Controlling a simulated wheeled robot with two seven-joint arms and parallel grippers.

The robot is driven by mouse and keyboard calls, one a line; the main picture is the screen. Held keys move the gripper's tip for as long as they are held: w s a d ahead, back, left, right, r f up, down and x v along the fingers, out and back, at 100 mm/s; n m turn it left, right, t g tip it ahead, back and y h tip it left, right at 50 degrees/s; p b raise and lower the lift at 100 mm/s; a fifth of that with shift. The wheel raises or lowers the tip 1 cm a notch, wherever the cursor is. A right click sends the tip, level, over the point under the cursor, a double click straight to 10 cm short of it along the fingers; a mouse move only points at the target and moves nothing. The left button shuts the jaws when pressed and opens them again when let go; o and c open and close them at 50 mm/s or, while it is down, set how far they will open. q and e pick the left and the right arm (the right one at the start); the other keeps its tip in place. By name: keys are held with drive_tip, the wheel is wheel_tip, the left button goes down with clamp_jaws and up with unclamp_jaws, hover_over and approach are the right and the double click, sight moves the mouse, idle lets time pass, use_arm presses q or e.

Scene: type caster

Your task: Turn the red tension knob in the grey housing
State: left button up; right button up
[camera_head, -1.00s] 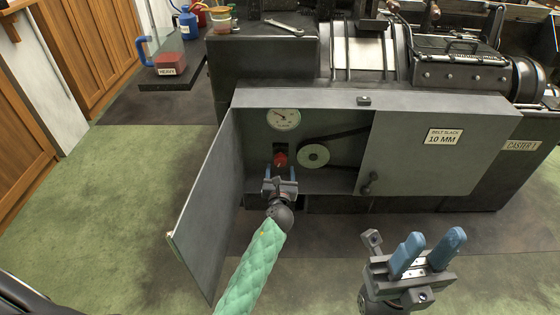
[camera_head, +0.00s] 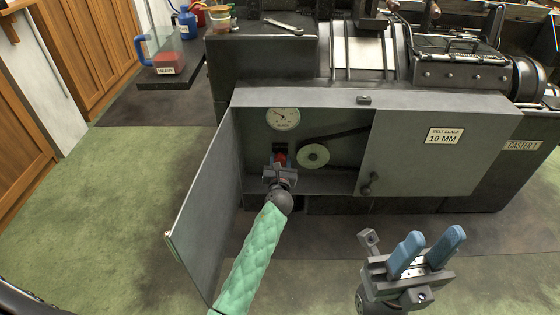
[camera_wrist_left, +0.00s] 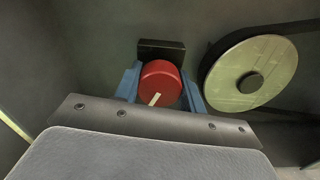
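The red tension knob (camera_head: 281,159) sits inside the open grey housing (camera_head: 310,100), below a round dial gauge (camera_head: 283,118). In the left wrist view the knob (camera_wrist_left: 161,84) shows a white pointer line on its face. My left gripper (camera_head: 280,165) is at the knob, its blue fingers (camera_wrist_left: 128,82) on either side of it. The fingers look close to the knob's sides, but whether they press on it I cannot tell. My right gripper (camera_head: 428,250) is open and empty, low in front of the housing.
The housing's door (camera_head: 205,210) stands open to the left of my left arm. A pulley with a belt (camera_head: 313,156) is right of the knob, also in the left wrist view (camera_wrist_left: 250,75). A plate (camera_head: 444,136) reads "BELT SLACK 10 MM". Green floor lies in front.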

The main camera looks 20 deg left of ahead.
use_arm(q)
drive_tip(key=shift+c, duration=1)
drive_tip(key=shift+n+p, duration=0.6)
drive_tip(key=shift+n, duration=1.7)
drive_tip(key=o, duration=1)
drive_tip(key=shift+c, duration=0.2)
drive_tip(key=p+v, duration=0.1)
drive_tip(key=v, duration=0.6)
drive_tip(key=shift+s, duration=0.4)
drive_tip(key=shift+d, duration=0.1)
